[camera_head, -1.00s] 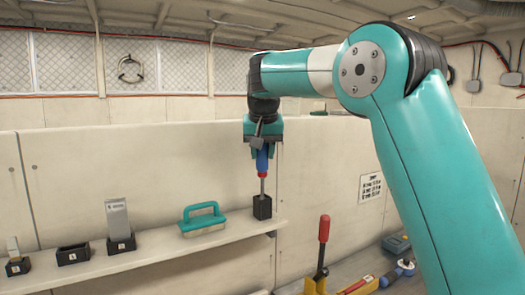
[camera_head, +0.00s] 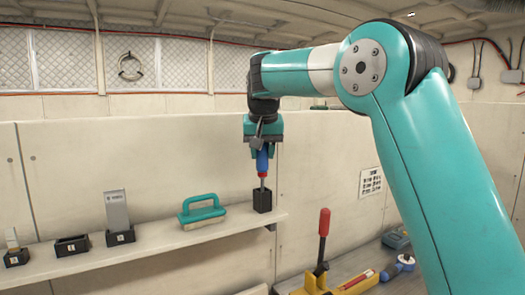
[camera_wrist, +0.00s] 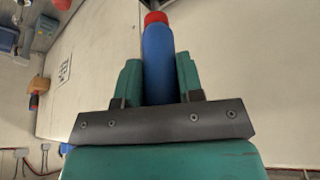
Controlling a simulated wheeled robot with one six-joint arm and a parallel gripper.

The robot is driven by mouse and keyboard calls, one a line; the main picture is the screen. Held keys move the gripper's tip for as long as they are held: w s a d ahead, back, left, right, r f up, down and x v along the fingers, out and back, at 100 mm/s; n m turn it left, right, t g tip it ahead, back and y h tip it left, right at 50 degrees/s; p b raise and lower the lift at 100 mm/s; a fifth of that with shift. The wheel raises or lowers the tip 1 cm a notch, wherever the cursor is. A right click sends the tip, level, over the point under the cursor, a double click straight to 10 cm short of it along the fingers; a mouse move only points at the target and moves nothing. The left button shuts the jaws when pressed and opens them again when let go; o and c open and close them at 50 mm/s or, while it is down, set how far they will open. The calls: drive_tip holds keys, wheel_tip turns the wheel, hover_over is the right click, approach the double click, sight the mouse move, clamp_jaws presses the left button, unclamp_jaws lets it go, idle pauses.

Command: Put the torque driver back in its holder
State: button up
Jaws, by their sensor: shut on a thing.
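The torque driver (camera_head: 262,160) has a blue handle, a red collar and a thin metal shaft. It hangs upright, shaft down, and its blue handle (camera_wrist: 158,62) also fills the middle of the wrist view. My gripper (camera_head: 262,150) is shut on the handle, with one green finger on each side in the wrist view (camera_wrist: 158,85). The black block holder (camera_head: 262,201) stands near the right end of the shelf, directly below. The shaft meets the holder's top and its tip is hidden, apparently inside. The red collar is still above the holder.
The shelf (camera_head: 150,247) also carries a teal-handled float (camera_head: 202,210) and several black holders to the left, one with a grey block (camera_head: 117,210). At lower right are a red-handled lever (camera_head: 323,240) and a yellow tool body. The wall is close behind.

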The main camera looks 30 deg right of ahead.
drive_tip(key=o, duration=1.1)
drive_tip(key=p+v, duration=0.8)
drive_tip(key=v, duration=0.9)
drive_tip(key=shift+s+a+r, duration=0.1)
drive_tip(key=shift+s+r, duration=0.05)
